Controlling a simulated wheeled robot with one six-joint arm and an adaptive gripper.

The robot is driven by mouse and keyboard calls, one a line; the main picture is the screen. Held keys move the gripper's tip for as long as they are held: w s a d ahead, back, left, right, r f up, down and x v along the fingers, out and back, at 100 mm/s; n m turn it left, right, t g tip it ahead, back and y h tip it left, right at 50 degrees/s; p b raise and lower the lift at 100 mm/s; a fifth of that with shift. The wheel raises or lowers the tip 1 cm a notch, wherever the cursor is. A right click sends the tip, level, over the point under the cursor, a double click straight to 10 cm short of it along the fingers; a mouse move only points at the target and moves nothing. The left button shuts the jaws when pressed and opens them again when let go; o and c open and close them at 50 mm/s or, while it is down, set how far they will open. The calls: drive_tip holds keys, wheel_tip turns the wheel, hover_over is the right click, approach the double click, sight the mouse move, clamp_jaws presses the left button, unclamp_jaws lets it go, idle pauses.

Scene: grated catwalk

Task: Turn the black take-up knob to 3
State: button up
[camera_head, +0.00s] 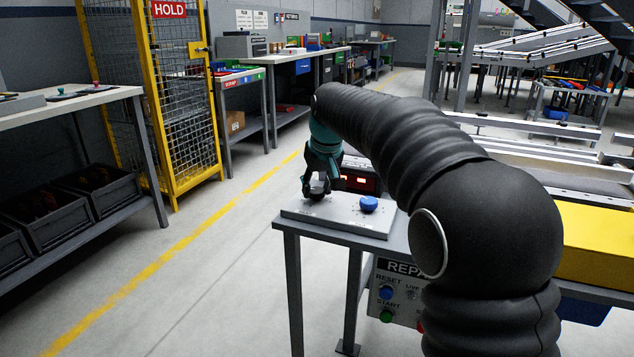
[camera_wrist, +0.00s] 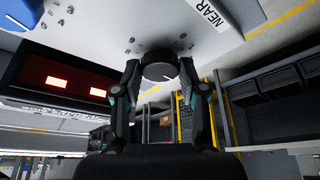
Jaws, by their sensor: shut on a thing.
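The black take-up knob (camera_wrist: 159,66) stands on a pale panel (camera_wrist: 95,35) and shows in the wrist view between my fingers. A short white mark shows on the knob; small printed numerals circle it, too small and partly hidden to read surely. My gripper (camera_wrist: 161,74) is shut on the knob, one finger on each side. In the head view my gripper (camera_head: 318,186) points down at the left part of the panel (camera_head: 338,218) and hides most of the knob. A blue knob (camera_head: 368,204) stands on the panel to the right, apart from my gripper.
A dark box with red lit displays (camera_head: 360,180) stands behind the panel. A "NEAR" label (camera_wrist: 214,14) is on the panel. A control box (camera_head: 397,290) hangs below the table. A yellow cage (camera_head: 165,100) and open floor lie to the left.

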drive_tip(key=shift+n, duration=0.4)
drive_tip(key=o, duration=1.1)
drive_tip(key=shift+o, duration=0.2)
drive_tip(key=v, duration=1.2)
drive_tip(key=shift+d, duration=0.2)
drive_tip(key=shift+w, duration=0.15)
